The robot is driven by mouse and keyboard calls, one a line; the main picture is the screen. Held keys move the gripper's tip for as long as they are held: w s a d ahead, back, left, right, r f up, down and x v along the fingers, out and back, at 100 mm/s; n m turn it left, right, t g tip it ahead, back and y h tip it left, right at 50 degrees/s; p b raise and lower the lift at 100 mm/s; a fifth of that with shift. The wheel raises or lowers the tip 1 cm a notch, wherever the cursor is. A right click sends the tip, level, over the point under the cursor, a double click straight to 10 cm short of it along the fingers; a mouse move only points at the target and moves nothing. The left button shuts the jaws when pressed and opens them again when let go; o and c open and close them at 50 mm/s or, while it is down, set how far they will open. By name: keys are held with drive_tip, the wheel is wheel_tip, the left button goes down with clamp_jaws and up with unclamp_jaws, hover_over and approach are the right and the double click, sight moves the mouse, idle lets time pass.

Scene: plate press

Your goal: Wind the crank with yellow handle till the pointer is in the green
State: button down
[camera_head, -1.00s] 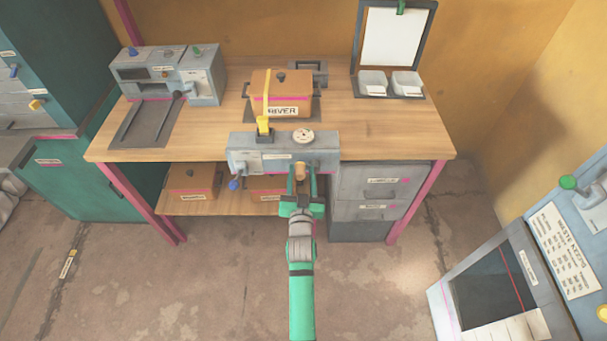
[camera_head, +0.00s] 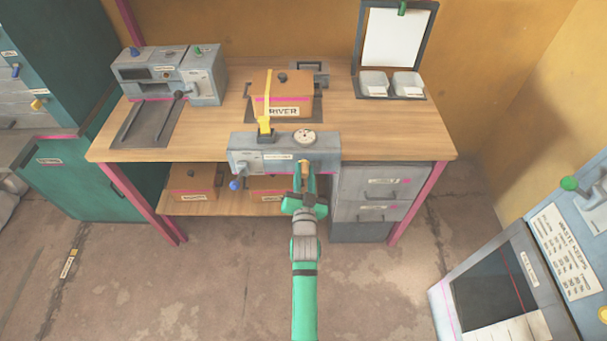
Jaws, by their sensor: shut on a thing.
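A grey press unit (camera_head: 252,153) is at the front edge of the wooden table. A round white gauge (camera_head: 304,137) sits on its top right; its pointer and any green zone are too small to read. The tan-yellow crank handle (camera_head: 304,168) is at the unit's front right. My gripper (camera_head: 307,180) reaches up from below and is shut on this handle. The gripper is tilted and partly hides the handle and the crank arm behind it.
Grey drawers (camera_head: 378,190) are right of my gripper. The floor in front is clear.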

sight(315, 170)
drive_tip(key=shift+d+r+m, duration=0.25)
drive_tip(key=shift+d+m, duration=0.25)
drive_tip(key=shift+m, duration=0.65)
drive_tip(key=shift+d+r+m, duration=0.3)
drive_tip(key=shift+d+m, duration=0.25)
drive_tip(key=shift+m, duration=0.65)
drive_tip(key=shift+d+r+m, duration=0.25)
drive_tip(key=shift+d+m, duration=0.25)
drive_tip(key=shift+m, duration=0.65)
drive_tip(key=shift+d, duration=0.1)
drive_tip(key=c, duration=1.5)
unclamp_jaws()
drive_tip(key=shift+o, duration=0.2)
drive_tip(key=s, duration=1)
drive_tip(key=shift+s, duration=0.4)
drive_tip(key=shift+w, duration=0.1)
